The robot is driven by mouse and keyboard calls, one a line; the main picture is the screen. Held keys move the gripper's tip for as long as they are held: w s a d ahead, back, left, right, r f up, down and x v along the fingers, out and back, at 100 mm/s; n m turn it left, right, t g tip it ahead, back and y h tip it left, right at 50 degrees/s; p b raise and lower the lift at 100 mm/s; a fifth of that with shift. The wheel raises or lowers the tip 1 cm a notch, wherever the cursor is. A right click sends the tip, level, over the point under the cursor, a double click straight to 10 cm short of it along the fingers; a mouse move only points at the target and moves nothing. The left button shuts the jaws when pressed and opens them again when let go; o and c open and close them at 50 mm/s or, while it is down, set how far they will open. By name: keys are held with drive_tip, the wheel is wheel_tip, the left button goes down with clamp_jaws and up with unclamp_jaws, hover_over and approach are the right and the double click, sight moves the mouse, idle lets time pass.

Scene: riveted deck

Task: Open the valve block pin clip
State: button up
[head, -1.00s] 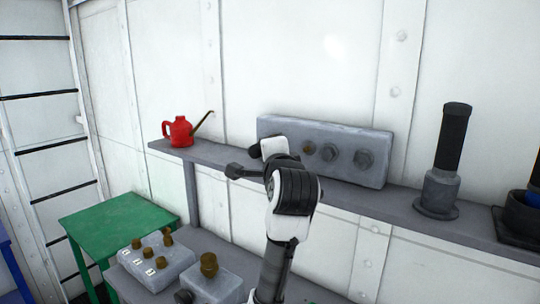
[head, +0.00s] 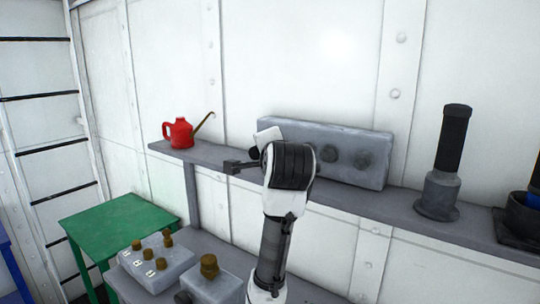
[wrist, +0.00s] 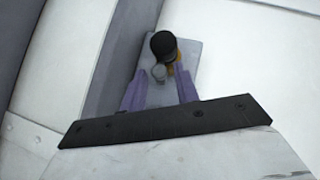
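The long grey block (head: 345,140) on the wall shelf, with round bolt heads on its face, appears to be the valve block. I cannot tell which of these is the pin clip. My gripper (wrist: 161,82) has its two purple fingers apart, on either side of the plate's near part, with the black part beyond the tips. Contact is unclear. In the head view my arm hides the block's left part and the fingers.
A red oil can (head: 179,133) stands left on the shelf (head: 415,207). A black-handled cylinder (head: 446,160) stands to the right. Below are a brass-knobbed box (head: 150,277), another knobbed block (head: 217,289) and a green table (head: 110,222).

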drive_tip(key=shift+o, duration=0.6)
drive_tip(key=v, duration=1.3)
drive_tip(key=shift+s, duration=0.45)
drive_tip(key=shift+d, duration=0.1)
